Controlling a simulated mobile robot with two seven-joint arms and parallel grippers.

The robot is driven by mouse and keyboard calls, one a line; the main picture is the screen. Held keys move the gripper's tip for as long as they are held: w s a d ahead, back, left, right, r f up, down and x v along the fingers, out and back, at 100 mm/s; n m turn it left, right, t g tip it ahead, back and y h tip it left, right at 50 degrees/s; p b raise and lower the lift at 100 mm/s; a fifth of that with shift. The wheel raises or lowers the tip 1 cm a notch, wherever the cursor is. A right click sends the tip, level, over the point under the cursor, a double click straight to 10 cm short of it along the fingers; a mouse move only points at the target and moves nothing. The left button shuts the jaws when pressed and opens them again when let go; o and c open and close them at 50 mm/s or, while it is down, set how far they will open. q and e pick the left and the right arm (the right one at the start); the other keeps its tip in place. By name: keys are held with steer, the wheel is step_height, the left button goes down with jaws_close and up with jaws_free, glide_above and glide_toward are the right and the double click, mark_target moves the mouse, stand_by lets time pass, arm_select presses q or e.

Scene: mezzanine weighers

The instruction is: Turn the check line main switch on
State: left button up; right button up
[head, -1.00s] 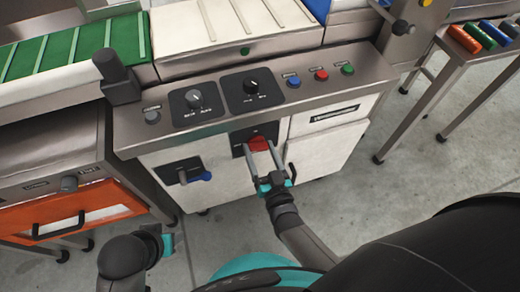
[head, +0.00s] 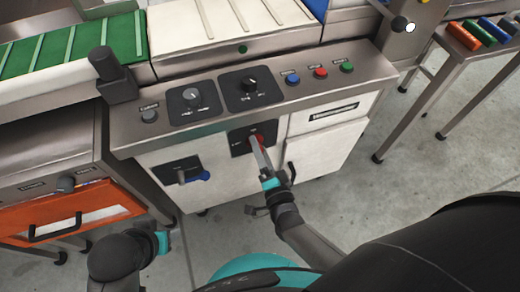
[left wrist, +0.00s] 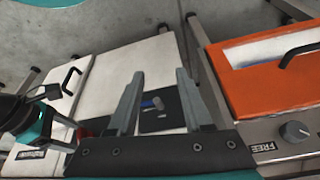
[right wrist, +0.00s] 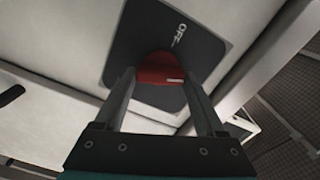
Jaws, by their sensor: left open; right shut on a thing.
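The main switch is a red rotary knob (head: 259,138) on a dark square plate on the white cabinet front, below the sloped control panel. In the right wrist view the red knob (right wrist: 158,68) sits between my fingers, with an OFF label on the plate (right wrist: 205,45) beyond it. My right gripper (right wrist: 160,80) is shut on this knob; its fingers hide part of it, and the ON mark cannot be read. My left gripper (head: 164,243) is open and empty, low in front of the cabinet, apart from everything; it also shows in the left wrist view (left wrist: 160,76).
A second dark plate with a blue-tipped handle (head: 200,175) is left of the switch. An orange drawer (head: 90,212) is at the left. Cabinet doors (head: 325,150) are shut. Grey floor is open below.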

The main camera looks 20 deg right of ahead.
arm_select(q)
steer(key=shift+a+r+b, duration=0.1)
steer(key=shift+r+b, duration=0.4)
steer(key=shift+r, duration=0.75)
arm_select(e)
steer(key=shift+f+m, duration=0.15)
steer(key=shift+m, duration=2.15)
arm_select(q)
steer(key=shift+s, duration=0.1)
arm_select(e)
steer(key=o, duration=1.3)
arm_select(q)
step_height(320, 180, down, 6)
steer(key=p, duration=0.3)
steer(key=shift+s+f+g, duration=0.2)
steer(key=shift+s+g, duration=0.1)
steer(key=shift+s, duration=0.05)
arm_select(e)
steer(key=s, duration=1.5)
steer(key=shift+s+d, duration=0.15)
steer(key=shift+d, duration=0.1)
